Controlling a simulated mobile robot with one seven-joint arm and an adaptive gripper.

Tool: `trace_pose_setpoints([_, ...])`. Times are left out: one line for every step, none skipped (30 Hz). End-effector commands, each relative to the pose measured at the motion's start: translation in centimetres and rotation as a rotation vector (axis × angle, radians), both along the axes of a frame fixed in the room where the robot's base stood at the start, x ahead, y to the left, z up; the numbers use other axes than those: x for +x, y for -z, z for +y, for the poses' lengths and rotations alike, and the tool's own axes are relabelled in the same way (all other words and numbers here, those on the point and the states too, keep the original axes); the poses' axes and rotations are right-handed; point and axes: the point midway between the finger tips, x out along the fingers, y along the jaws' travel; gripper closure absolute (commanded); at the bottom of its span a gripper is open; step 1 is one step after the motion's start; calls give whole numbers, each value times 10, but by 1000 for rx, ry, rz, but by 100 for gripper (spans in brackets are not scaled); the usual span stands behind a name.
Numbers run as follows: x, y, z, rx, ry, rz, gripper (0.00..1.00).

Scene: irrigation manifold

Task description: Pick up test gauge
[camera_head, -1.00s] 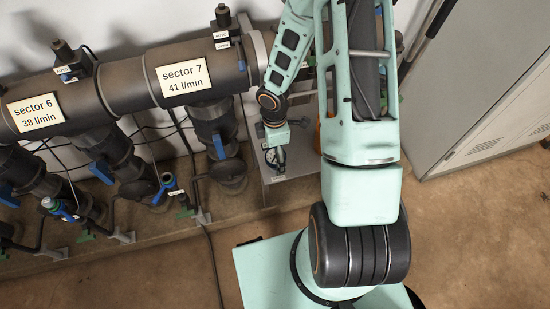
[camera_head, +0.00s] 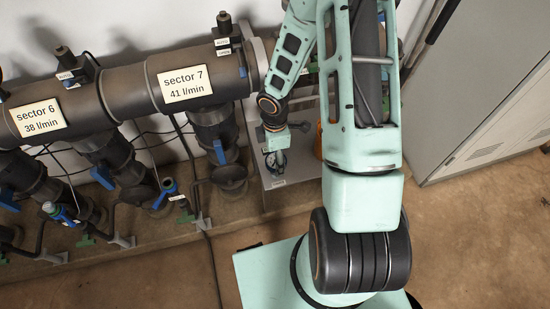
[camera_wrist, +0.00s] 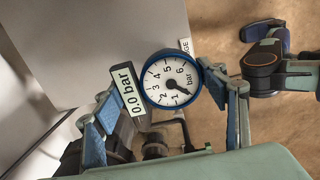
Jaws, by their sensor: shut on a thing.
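The test gauge shows in the wrist view as a round white dial with a blue rim (camera_wrist: 170,82), marked in bar, with a "0.0 bar" tag (camera_wrist: 124,90) at its left. My gripper (camera_wrist: 165,95) is shut on it, with one finger at each side. In the head view my gripper (camera_head: 277,149) is low over the grey stand, and the gauge (camera_head: 271,161) shows small at its fingers. I cannot tell whether the gauge touches the stand.
The grey stand (camera_head: 290,177) has a small label on its front edge. The dark manifold pipe (camera_head: 130,87) with sector 6 and sector 7 labels and blue-handled valves is at the left. A grey cabinet (camera_head: 470,100) stands at the right.

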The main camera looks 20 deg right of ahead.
Motion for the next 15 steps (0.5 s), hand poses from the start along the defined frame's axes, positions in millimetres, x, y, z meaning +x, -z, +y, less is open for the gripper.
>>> trace_pose_setpoints([1,-8,0,0,2,-2,58])
trace_pose_setpoints([1,-12,-1,0,2,-3,58])
trace_pose_setpoints([1,-18,0,0,2,-3,58])
trace_pose_setpoints([1,-23,0,0,0,-3,58])
trace_pose_setpoints([1,-29,-1,0,1,-3,58])
trace_pose_setpoints([-4,-33,2,-1,-1,-2,58])
trace_pose_setpoints([-7,-36,4,-1,-2,-2,58])
trace_pose_setpoints([-11,-41,6,-1,-3,-2,58])
trace_pose_setpoints([-15,-48,9,-2,-4,-2,58])
trace_pose_setpoints([-19,-54,11,-1,-4,-3,58])
trace_pose_setpoints([-23,-60,14,-1,-4,-3,58])
trace_pose_setpoints([-29,-68,17,-1,-3,-3,58])
trace_pose_setpoints([-33,-75,20,-1,-3,-3,58])
trace_pose_setpoints([-38,-81,22,-2,-3,-4,58])
trace_pose_setpoints([-44,-90,26,-2,-3,-4,58])
